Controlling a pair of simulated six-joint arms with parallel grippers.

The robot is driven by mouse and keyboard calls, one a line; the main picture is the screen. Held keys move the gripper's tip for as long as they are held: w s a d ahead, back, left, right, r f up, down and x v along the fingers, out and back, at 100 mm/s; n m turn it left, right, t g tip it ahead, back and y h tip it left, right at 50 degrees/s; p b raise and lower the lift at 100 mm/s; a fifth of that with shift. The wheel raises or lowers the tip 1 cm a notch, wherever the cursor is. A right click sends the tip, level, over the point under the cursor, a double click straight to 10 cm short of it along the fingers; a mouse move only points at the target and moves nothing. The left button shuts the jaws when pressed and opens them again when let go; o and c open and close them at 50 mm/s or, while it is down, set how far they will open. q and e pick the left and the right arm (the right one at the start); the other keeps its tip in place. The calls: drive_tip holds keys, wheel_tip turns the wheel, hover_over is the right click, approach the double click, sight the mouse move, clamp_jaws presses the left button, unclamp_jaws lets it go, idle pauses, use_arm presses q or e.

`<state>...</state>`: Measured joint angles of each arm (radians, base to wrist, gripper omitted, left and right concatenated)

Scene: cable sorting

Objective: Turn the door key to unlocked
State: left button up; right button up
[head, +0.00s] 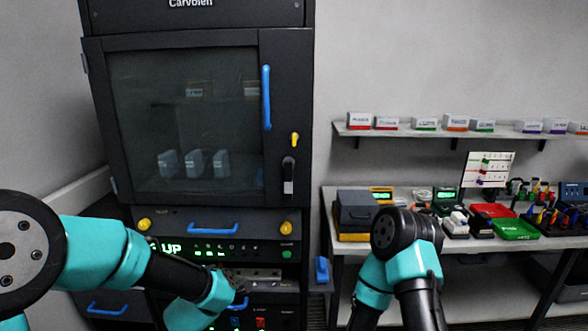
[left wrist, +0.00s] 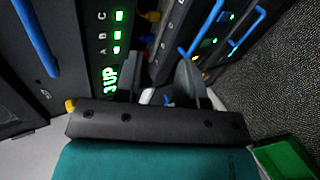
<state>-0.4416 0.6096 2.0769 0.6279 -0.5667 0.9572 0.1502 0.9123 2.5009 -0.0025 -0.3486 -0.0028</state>
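The tall black cabinet's glass door (head: 185,120) is closed, with a vertical blue handle (head: 266,98) on its right side. A yellow key-like piece (head: 294,139) sits right of the handle, above a black latch (head: 288,175) with a pale lower end. I cannot read any lock marking. My left gripper (head: 238,284) is low in front of the cabinet, below the door and clear of the key. In the left wrist view its dark fingers (left wrist: 160,85) stand apart, seemingly empty. My right arm is folded at the right; its gripper is not visible.
Below the door are a drawer with a blue handle (head: 213,229), yellow knobs (head: 286,228) and a panel with green lit text (head: 170,247). A workbench (head: 460,262) with bins and tools stands right, under a shelf (head: 455,130) of labelled boxes. Space before the door is clear.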

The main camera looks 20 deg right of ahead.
use_arm(q)
drive_tip(key=d+r+n+t, duration=0.2)
drive_tip(key=d+r+n, duration=0.3)
drive_tip(key=r, duration=0.6)
drive_tip(key=n+t+h, duration=0.2)
drive_tip(key=n+t, duration=0.2)
drive_tip(key=n, duration=0.8)
approach(294, 140)
drive_tip(key=v, duration=0.6)
drive_tip(key=shift+s+r, duration=0.1)
drive_tip(key=shift+r, duration=0.1)
drive_tip(key=x, duration=1.7)
drive_tip(key=shift+w+f, duration=0.15)
drive_tip(key=shift+w, duration=0.05)
drive_tip(key=shift+c, duration=0.5)
clamp_jaws()
